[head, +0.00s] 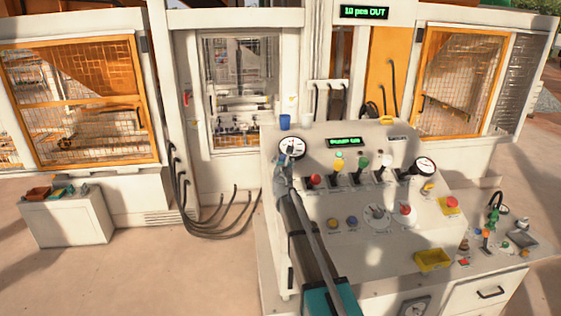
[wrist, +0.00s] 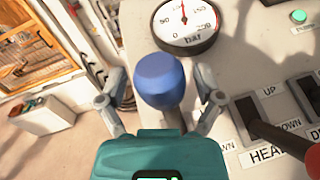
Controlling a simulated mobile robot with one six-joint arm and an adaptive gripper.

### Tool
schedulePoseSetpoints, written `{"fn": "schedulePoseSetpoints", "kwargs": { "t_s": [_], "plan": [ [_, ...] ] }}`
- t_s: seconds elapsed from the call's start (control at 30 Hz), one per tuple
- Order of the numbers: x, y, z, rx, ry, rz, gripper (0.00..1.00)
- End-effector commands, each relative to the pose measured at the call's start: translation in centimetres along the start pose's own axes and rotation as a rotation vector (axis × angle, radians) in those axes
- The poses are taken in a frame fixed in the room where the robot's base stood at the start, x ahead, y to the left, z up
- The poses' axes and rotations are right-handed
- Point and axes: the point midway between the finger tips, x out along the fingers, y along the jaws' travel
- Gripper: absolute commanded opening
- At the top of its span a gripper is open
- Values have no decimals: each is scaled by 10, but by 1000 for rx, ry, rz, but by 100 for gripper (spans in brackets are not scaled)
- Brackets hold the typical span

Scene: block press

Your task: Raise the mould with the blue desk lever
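The blue lever knob (wrist: 160,78) stands in the middle of the wrist view, in front of the pressure gauge. My gripper (wrist: 162,98) is open, one finger on each side of the knob, with a small gap showing on both sides. Its teal body covers the lever's lower part and any label there. In the head view my gripper (head: 288,168) is at the left end of the desk's lever row, below the left gauge, and largely hides the blue lever. The mould is not clearly distinguishable behind the press window (head: 238,90).
A red-knobbed lever (head: 315,181) with UP and DOWN labels is close to my gripper's right. Green, yellow and white levers stand further along the control desk (head: 300,240). Open floor lies left of the desk.

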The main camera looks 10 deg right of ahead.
Motion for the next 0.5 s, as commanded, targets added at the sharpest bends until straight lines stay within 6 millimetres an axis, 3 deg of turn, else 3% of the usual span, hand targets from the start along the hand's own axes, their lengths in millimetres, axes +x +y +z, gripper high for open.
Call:
{"fn": "schedulePoseSetpoints", "kwargs": {
  "t_s": [0.03,0.4,0.5],
  "plan": [
    [0,0,0,0,0,0,66],
    [0,1,0,0,0,1,0],
    [-2,0,0,0,0,1,0]
  ]
}}
